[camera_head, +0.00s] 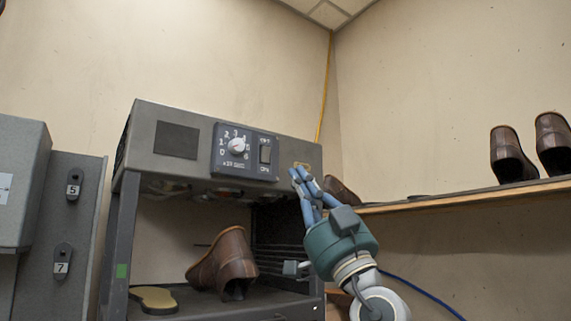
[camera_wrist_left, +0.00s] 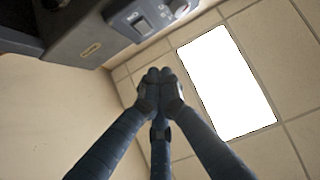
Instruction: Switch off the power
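The grey machine (camera_head: 200,120) has a dark control panel (camera_head: 228,168) on its upper front. On the panel are a round numbered dial (camera_head: 237,147) and, right of it, a rocker power switch (camera_head: 265,153) with small lettering above and below. Its position is too small to tell. My left gripper (camera_head: 299,176) is just right of the panel, blue fingers pointing up, apart from the switch. In the left wrist view its fingertips (camera_wrist_left: 160,78) are together and empty; the switch (camera_wrist_left: 141,25) and dial (camera_wrist_left: 178,7) lie above them. My right gripper is not in view.
A brown shoe (camera_head: 226,262) and a yellowish sole (camera_head: 153,299) lie in the machine's lower bay. A wooden shelf (camera_head: 470,197) with shoes (camera_head: 508,156) runs along the right wall. Grey cabinets (camera_head: 72,215) stand at left. The space before the panel is clear.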

